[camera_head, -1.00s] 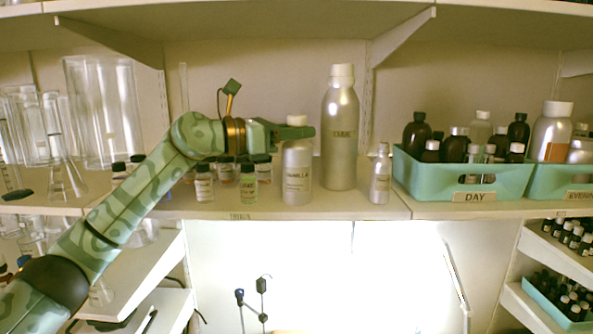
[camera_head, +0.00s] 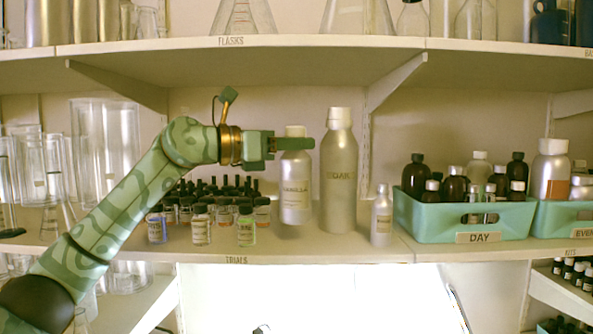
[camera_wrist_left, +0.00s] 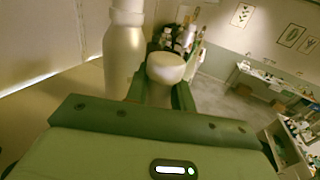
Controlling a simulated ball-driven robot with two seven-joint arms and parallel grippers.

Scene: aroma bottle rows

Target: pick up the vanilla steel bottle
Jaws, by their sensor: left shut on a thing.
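The vanilla steel bottle (camera_head: 295,190) is a silver bottle with a white cap and a VANILLA label. It hangs upright a little above the shelf board, left of a taller steel bottle (camera_head: 338,185) with a white cap. My left gripper (camera_head: 296,143) is shut on it near the top, just under the cap. In the left wrist view the white cap (camera_wrist_left: 166,66) shows between the fingers, and the taller bottle (camera_wrist_left: 124,50) stands close on its left. The bottle's lower part is hidden there. My right gripper is not in view.
A small steel bottle (camera_head: 382,217) stands right of the taller one. A teal DAY crate (camera_head: 420,222) with dark bottles is further right. Several small vials (camera_head: 201,226) stand left of the vanilla bottle. An upper shelf (camera_head: 300,62) runs above.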

